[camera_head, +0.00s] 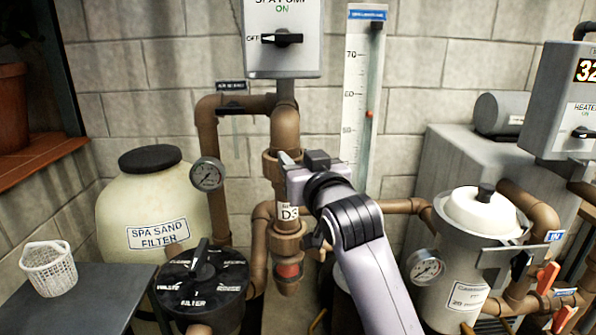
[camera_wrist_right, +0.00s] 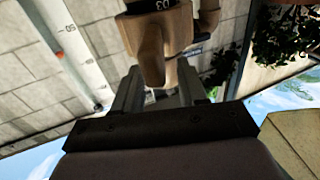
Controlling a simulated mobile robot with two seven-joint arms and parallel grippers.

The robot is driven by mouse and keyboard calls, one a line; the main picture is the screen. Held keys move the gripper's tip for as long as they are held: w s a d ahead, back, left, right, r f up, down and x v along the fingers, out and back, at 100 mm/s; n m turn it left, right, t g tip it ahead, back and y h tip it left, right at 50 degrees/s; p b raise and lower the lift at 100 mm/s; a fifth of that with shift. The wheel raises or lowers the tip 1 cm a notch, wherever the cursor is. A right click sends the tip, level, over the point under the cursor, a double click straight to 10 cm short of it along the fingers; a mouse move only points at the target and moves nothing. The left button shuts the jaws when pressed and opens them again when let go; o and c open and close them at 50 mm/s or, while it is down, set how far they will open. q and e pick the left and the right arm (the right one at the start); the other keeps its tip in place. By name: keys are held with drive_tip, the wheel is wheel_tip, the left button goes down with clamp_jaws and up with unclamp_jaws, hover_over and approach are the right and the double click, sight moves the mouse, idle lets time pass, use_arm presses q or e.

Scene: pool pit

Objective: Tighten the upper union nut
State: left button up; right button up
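The upper union nut (camera_head: 270,158) is a brown ring on the vertical brown pipe, above the fitting labelled D3 (camera_head: 289,212). In the head view my right gripper (camera_head: 285,165) is at the nut's height and hides its right part. In the right wrist view my right gripper's two fingers (camera_wrist_right: 160,88) are apart. A brown lug of the nut (camera_wrist_right: 150,55) extends towards the gap between them. Some gap shows beside the lug; contact is not clear. My left gripper is in neither view.
A grey switch box (camera_head: 283,55) hangs above the pipe, and a ruled gauge (camera_head: 357,90) stands right of it. A pressure gauge (camera_head: 207,174) and a black filter valve (camera_head: 203,285) are to the left. A white-lidded canister (camera_head: 480,212) stands at right.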

drive_tip(key=shift+f, duration=0.35)
drive_tip(key=shift+s+d, duration=0.1)
drive_tip(key=shift+s, duration=0.4)
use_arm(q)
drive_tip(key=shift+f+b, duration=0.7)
use_arm(e)
drive_tip(key=v, duration=0.6)
drive_tip(key=shift+r, duration=0.15)
